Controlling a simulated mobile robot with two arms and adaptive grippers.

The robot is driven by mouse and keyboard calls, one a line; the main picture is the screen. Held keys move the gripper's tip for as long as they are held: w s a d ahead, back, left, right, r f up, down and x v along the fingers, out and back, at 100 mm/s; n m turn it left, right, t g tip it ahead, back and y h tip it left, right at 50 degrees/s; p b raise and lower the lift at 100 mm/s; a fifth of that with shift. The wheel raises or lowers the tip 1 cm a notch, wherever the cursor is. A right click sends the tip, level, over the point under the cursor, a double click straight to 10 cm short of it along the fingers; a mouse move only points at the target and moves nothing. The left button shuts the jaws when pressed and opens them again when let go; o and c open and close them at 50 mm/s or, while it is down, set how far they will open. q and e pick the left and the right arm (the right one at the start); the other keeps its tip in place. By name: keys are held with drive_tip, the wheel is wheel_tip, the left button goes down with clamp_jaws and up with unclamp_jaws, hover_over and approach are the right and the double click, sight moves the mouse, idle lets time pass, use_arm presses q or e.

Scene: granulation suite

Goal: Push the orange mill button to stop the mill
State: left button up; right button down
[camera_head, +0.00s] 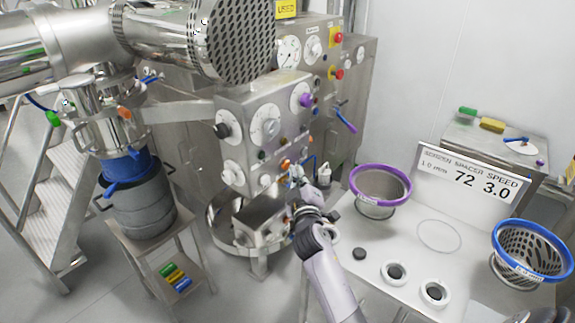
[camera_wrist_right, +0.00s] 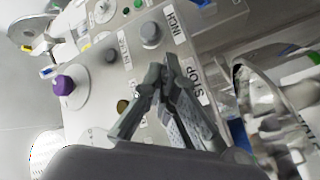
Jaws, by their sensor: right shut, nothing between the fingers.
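The mill's steel control box (camera_head: 262,125) stands in the middle of the head view, with dials and small buttons. A small orange button (camera_head: 285,165) shows low on its right-hand face. My right gripper (camera_head: 296,174) is just in front of that face, close to the orange button; contact cannot be told. In the right wrist view my gripper (camera_wrist_right: 165,72) is shut and empty, its fingertips over the panel beside the STOP label (camera_wrist_right: 197,90). No orange button shows there; the fingers hide part of the panel. A grey button (camera_wrist_right: 150,35) sits near the INCH label. My left gripper is not in view.
A purple knob (camera_wrist_right: 64,85) projects from the panel. A grey drum (camera_head: 140,208) stands left.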

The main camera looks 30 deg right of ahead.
drive_tip(key=shift+s+d, duration=0.1)
drive_tip(key=shift+s, duration=0.2)
drive_tip(key=s, duration=0.1)
drive_tip(key=s+d+p, duration=0.1)
drive_tip(key=s, duration=0.1)
drive_tip(key=s+d, duration=0.1)
drive_tip(key=shift+s, duration=0.3)
drive_tip(key=shift+f, duration=0.1)
idle(0.8)
